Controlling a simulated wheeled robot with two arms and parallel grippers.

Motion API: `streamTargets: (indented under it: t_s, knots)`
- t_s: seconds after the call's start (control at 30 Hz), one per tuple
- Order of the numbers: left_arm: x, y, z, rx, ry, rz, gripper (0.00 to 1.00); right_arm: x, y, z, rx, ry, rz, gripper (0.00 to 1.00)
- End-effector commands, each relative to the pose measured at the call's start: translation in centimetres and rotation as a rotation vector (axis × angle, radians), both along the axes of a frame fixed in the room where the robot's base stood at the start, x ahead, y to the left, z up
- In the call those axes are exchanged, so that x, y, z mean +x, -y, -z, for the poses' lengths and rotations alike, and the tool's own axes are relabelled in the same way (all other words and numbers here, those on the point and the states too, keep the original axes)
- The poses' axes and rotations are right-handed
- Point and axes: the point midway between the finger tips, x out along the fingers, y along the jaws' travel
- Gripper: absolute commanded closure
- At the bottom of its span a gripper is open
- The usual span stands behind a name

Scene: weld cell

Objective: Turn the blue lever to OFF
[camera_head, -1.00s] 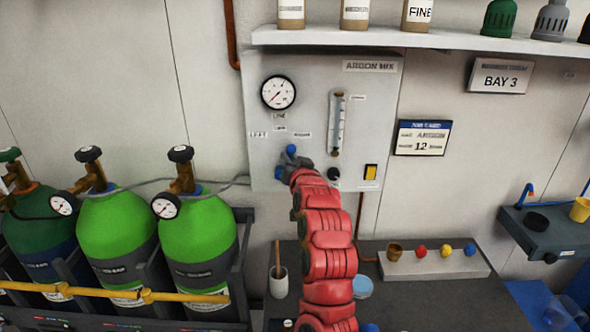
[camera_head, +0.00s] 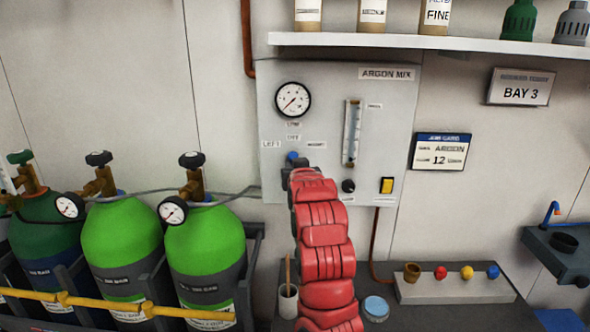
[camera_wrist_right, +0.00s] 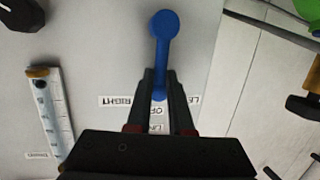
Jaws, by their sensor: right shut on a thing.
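The blue lever (camera_head: 292,156) is on the grey ARGON MIX panel, below the OFF label (camera_head: 293,138). In the right wrist view, which shows the labels upside down, the lever (camera_wrist_right: 165,24) has its round end beyond the fingertips, and its narrow handle runs between the fingers, in line with the OFF label (camera_wrist_right: 156,110). My right gripper (camera_wrist_right: 160,74) is shut on the handle. In the head view my red right arm rises from below, and the right gripper (camera_head: 296,166) covers the lever's lower part. My left gripper is not in view.
A gauge (camera_head: 293,100), a flow tube (camera_head: 351,132), a black knob (camera_head: 348,186) and a yellow switch (camera_head: 387,185) are on the panel. Green gas cylinders (camera_head: 205,245) stand at left. A shelf (camera_head: 420,43) runs above; a dark bench lies below.

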Motion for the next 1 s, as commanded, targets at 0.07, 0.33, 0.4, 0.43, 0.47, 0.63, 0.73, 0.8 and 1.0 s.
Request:
streamTargets:
  t_s: [0.07, 0.33, 0.4, 0.43, 0.47, 0.63, 0.73, 0.8, 1.0]
  knots:
    - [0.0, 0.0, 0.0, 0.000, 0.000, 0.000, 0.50, 0.0, 0.0, 0.2, -0.001, -0.004, 0.000, 1.00]
    - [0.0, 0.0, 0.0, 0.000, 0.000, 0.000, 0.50, 0.0, 0.0, 0.1, 0.000, -0.003, 0.000, 0.50]
    - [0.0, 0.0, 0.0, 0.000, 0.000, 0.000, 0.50, 0.0, 0.0, 0.1, 0.000, -0.003, 0.000, 0.50]
    - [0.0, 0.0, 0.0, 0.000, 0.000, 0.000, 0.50, 0.0, 0.0, 0.1, 0.001, -0.002, 0.000, 0.50]
    - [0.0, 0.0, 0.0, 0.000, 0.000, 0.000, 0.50, 0.0, 0.0, 0.1, 0.001, -0.002, 0.000, 0.50]
    - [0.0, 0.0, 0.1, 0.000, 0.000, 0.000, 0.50, -0.1, 0.0, 0.1, 0.001, -0.001, -0.001, 0.50]
    - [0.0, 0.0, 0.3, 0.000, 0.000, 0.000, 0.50, -0.6, 0.0, 0.0, 0.001, 0.001, -0.001, 0.50]
    - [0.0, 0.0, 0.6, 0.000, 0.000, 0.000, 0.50, -1.3, 0.1, -0.1, 0.001, 0.001, 0.000, 0.50]
    - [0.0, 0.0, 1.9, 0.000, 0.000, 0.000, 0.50, -4.6, 0.8, -0.7, 0.005, 0.005, 0.000, 0.50]
